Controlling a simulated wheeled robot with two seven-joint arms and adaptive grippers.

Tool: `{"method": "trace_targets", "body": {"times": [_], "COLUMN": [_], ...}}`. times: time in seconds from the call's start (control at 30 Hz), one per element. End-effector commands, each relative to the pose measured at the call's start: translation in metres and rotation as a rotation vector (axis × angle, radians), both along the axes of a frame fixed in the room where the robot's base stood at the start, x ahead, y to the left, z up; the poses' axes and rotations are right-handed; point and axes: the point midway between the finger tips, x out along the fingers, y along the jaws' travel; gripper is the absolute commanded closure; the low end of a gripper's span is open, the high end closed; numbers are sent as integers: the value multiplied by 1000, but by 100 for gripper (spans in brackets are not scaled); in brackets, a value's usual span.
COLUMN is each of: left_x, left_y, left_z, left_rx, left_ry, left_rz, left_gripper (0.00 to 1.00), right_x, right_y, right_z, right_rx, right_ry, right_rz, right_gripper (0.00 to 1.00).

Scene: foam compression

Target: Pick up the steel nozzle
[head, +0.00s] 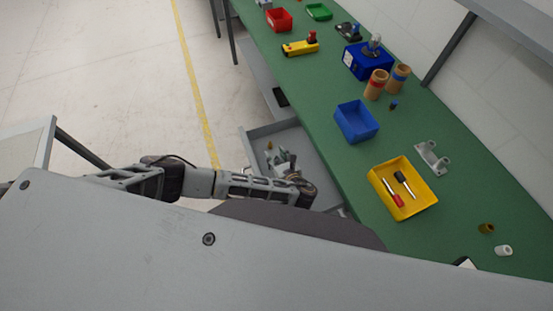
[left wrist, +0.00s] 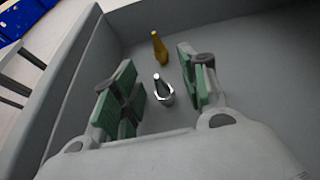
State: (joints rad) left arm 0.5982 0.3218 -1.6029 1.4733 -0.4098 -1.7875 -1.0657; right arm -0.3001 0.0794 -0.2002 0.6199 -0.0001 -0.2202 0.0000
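The steel nozzle (left wrist: 163,92) is a small silver piece with a wider hex-like base, standing in a grey drawer (head: 318,150). My left gripper (head: 279,158) is inside the drawer, pointing down. In the left wrist view my left gripper (left wrist: 160,88) is open, with one green-padded finger on each side of the steel nozzle. I see gaps between the nozzle and both fingers. In the head view I cannot make out the steel nozzle clearly near the gripper. My right gripper is not in view.
A brass nozzle (left wrist: 159,48) stands just beyond the steel one; the drawer wall (left wrist: 85,70) rises at the left. The green bench (head: 330,110) holds a blue bin (head: 357,121), a yellow tray (head: 424,199) with tools, and a metal bracket (head: 431,158).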

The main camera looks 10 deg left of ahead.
Motion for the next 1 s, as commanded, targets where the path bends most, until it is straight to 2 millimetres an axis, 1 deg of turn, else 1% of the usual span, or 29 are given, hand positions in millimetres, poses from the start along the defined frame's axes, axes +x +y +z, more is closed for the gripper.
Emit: {"method": "trace_targets", "body": {"times": [0.03,0.07,0.3,0.73,0.87,1.0], "left_x": [0,0,0,0,0,0], "left_y": [0,0,0,0,-1,0], "left_z": [0,0,0,3,9,21], "left_rx": [0,0,0,0,-1,-1], "left_ry": [0,0,0,0,-1,-1], "left_rz": [0,0,0,0,-1,-1], "left_gripper": [64,68,99,100,100,100], "right_x": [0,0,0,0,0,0], "right_y": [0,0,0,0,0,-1], "right_z": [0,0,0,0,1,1], "right_rx": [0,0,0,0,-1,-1], "right_ry": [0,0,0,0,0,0], "right_rz": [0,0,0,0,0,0], "right_gripper": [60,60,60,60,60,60]}}
